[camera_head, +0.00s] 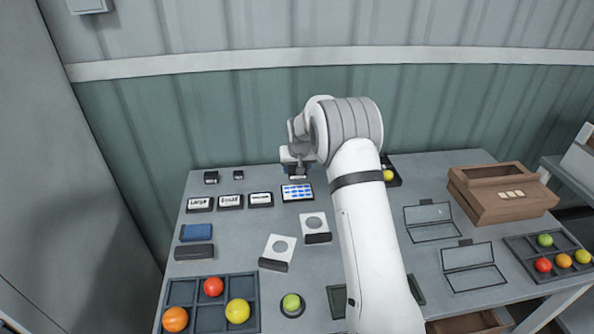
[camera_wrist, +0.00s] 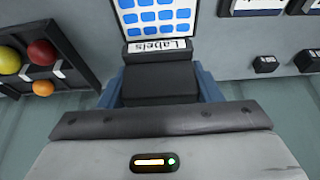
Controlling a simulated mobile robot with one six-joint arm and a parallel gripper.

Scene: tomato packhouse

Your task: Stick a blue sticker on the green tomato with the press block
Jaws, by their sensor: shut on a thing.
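The green tomato (camera_head: 291,301) sits in a round dark holder near the front of the table. The sheet of blue stickers (camera_head: 297,192) lies at the back middle, and it also fills the top of the wrist view (camera_wrist: 160,18). My gripper (camera_head: 297,165) is above the back of the table, just behind the sheet. In the wrist view its blue fingers are shut on a dark block (camera_wrist: 160,84), apparently the press block. The block's underside is hidden, so I cannot tell whether it touches anything or carries a sticker.
Three label pads (camera_head: 230,201) stand left of the sheet. A blue block (camera_head: 195,232) lies at the left. A fruit tray (camera_head: 210,325) is front left, another (camera_head: 575,273) far right. A brown box (camera_head: 490,205) stands back right. My arm hides the table's middle.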

